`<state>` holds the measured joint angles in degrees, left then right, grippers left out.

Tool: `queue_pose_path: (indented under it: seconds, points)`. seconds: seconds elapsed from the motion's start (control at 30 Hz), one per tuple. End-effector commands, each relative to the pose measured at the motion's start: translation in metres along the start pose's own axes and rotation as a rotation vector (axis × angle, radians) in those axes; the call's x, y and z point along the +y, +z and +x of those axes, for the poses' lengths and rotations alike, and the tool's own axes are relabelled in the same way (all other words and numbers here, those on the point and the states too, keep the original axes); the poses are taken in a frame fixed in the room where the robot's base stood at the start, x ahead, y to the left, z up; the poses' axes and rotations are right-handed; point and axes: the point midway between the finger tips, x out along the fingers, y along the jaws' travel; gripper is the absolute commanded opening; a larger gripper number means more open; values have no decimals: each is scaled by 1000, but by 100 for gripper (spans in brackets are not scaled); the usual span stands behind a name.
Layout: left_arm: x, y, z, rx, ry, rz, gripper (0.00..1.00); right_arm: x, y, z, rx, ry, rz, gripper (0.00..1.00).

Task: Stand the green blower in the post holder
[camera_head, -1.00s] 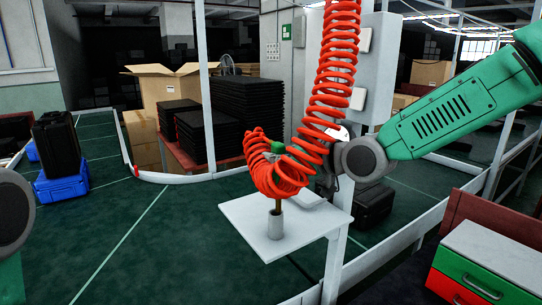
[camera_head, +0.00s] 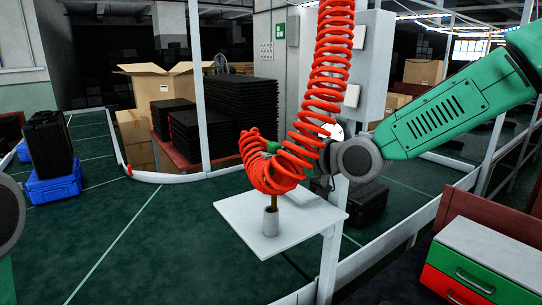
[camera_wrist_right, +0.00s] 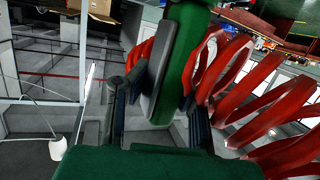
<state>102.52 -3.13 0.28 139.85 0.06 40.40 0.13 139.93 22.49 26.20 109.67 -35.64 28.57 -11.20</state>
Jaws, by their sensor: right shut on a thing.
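The green blower (camera_head: 272,147) is largely hidden behind the coils of its red hose in the head view. Its brass-coloured nozzle (camera_head: 273,196) points down at the mouth of the post holder, a small grey cup (camera_head: 271,223) on a white shelf. The nozzle seems to meet or enter the cup; I cannot tell how deep. In the right wrist view my right gripper (camera_wrist_right: 160,105) is shut on the green blower body (camera_wrist_right: 184,45), one finger on each side. In the head view, hose coils hide most of that gripper. My left gripper is out of view.
The white shelf (camera_head: 245,228) stands on a white post with free room around the cup. The red coiled hose (camera_head: 330,75) hangs from above beside my right arm. A drawer cabinet (camera_head: 490,250) is at lower right; black stacked trays (camera_head: 237,110) stand behind.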

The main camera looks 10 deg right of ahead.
Motion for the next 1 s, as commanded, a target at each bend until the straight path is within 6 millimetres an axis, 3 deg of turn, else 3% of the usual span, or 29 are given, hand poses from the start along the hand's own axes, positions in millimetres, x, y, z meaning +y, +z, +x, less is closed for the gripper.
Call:
queue_pose_path:
  seconds: [1.0]
  points:
    - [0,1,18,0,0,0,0,0,27,6,-2,1,-1,0]
